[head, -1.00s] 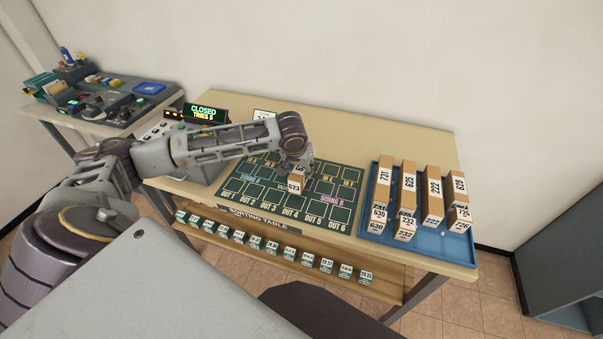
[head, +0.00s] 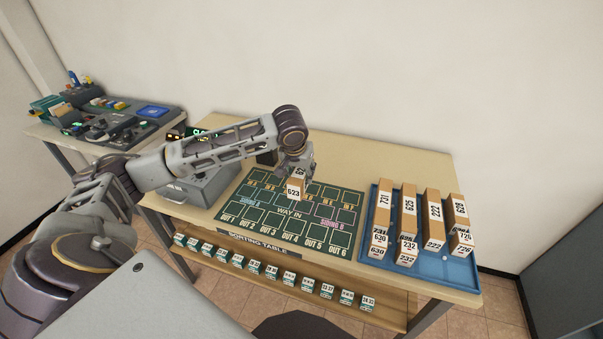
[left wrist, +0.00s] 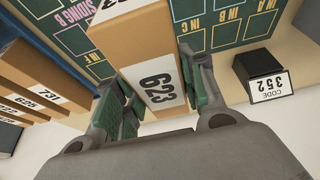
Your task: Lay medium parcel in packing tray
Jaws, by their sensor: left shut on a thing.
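My left gripper (head: 294,180) is shut on the parcel 623 (head: 295,189), a brown box with a white label, over the upper middle of the green sorting mat. In the left wrist view the parcel 623 (left wrist: 157,85) stands between the two green finger pads (left wrist: 162,100). Whether it touches the mat is unclear. The blue tray (head: 408,254) at the right end of the table holds several numbered brown parcels, among them 731 (head: 384,202) and 625 (head: 408,208). No other tray labelled for packing can be made out. My right gripper is out of view.
The green mat (head: 335,208) has marked squares. A black block with a code 352 card (left wrist: 268,85) stands beside it in the left wrist view. A grey console (head: 200,188) is at the table's left.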

